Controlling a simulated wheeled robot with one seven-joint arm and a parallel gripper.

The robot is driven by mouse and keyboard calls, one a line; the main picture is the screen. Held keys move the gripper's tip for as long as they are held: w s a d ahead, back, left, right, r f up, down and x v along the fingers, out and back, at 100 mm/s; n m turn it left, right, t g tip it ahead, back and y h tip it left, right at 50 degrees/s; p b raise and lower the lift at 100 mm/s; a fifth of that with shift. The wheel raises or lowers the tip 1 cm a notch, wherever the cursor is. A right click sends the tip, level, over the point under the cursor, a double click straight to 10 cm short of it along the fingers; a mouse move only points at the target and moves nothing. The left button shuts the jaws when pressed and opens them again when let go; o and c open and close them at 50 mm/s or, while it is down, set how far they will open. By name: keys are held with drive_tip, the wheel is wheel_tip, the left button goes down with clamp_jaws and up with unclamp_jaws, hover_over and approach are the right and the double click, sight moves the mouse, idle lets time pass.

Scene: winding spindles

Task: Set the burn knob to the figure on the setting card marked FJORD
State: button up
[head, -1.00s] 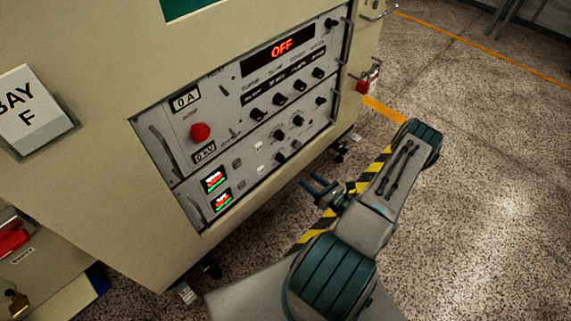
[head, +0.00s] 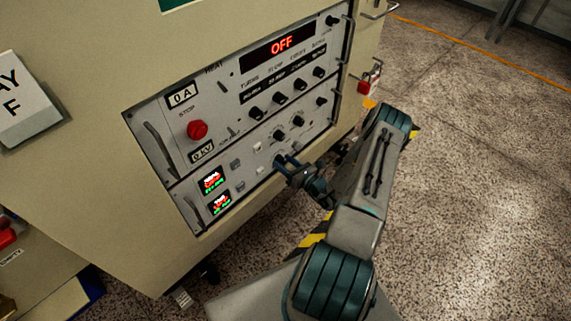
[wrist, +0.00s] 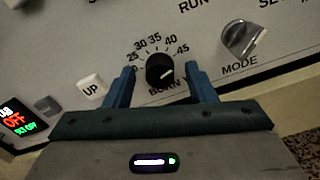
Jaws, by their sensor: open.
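The burn knob (wrist: 158,66) is small, black and round, with a white mark on its lower right side. Figures from 25 to 45 arc over it in the wrist view, and the BURN label below is partly hidden. I cannot tell exactly which figure the mark meets. My gripper (wrist: 160,71) is open, with one blue finger on each side of the knob and gaps showing. In the head view my gripper (head: 284,161) is at the lower part of the panel. No card marked FJORD shows in these views.
The grey panel (head: 150,115) carries a lit OFF display (head: 282,45), a red stop button (head: 197,130) and several other black knobs. Beside the burn knob are a white UP button (wrist: 91,87) and the MODE knob (wrist: 240,38). A BAY F sign (head: 25,95) is at left.

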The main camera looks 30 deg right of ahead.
drive_tip(key=c, duration=1)
drive_tip(key=shift+o, duration=0.2)
drive_tip(key=shift+n, duration=0.4)
drive_tip(key=n+p, duration=0.1)
drive_tip(key=n, duration=0.2)
drive_tip(key=shift+n, duration=0.4)
drive_tip(key=n+p, duration=0.2)
drive_tip(key=n, duration=0.3)
drive_tip(key=shift+s, duration=0.1)
drive_tip(key=n+p, duration=0.1)
drive_tip(key=n, duration=0.3)
drive_tip(key=n+p, duration=0.1)
drive_tip(key=n, duration=0.2)
drive_tip(key=shift+n, duration=0.4)
drive_tip(key=n+p, duration=0.2)
drive_tip(key=n, duration=0.4)
drive_tip(key=shift+p, duration=0.35)
drive_tip(key=shift+f+n, duration=0.1)
drive_tip(key=shift+n, duration=0.2)
